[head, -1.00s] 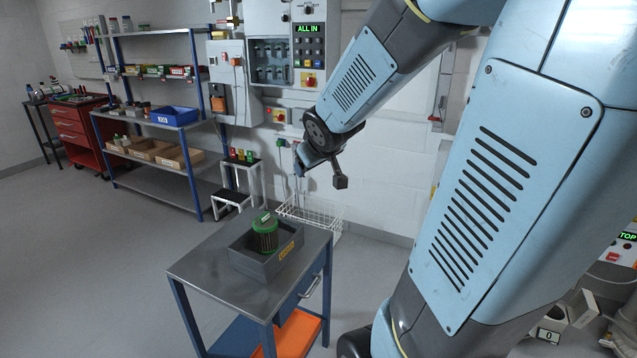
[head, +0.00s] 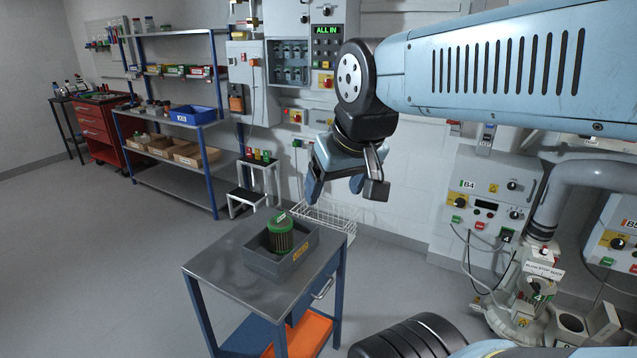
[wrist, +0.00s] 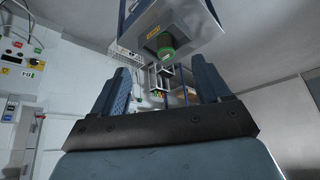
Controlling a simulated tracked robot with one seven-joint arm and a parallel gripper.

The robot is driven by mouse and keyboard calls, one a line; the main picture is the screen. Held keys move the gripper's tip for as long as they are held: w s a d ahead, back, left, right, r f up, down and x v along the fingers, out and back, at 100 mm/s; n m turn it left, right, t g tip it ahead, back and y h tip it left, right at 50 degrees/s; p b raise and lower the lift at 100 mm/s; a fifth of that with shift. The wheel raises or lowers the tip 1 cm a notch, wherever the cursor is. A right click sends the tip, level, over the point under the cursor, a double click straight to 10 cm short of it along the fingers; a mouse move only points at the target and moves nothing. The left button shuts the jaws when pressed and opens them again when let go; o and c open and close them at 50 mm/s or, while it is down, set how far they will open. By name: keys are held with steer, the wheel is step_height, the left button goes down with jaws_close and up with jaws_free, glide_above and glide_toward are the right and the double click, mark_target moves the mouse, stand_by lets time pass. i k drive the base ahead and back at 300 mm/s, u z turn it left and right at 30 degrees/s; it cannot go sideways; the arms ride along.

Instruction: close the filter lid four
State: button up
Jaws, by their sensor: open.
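My gripper (head: 336,190) is open and empty, held in the air above and behind the steel cart; its two blue fingers also show in the wrist view (wrist: 163,82). A green-topped filter (head: 281,236) stands in a grey tray (head: 262,264).
The steel cart (head: 215,270) bears the tray; the wrist view shows it upside down. A white wire basket (head: 325,217) is behind it. A control box marked B4 (head: 487,200) and a thick grey pipe (head: 590,172) are at the right. Floor is free left of the cart.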

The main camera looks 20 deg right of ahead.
mark_target(603, 321)
steer(key=z, duration=0.05)
steer(key=k, duration=1)
steer(key=z, duration=1.3)
steer(key=i, duration=0.2)
steer(key=z, duration=2.8)
steer(key=i, duration=1.25)
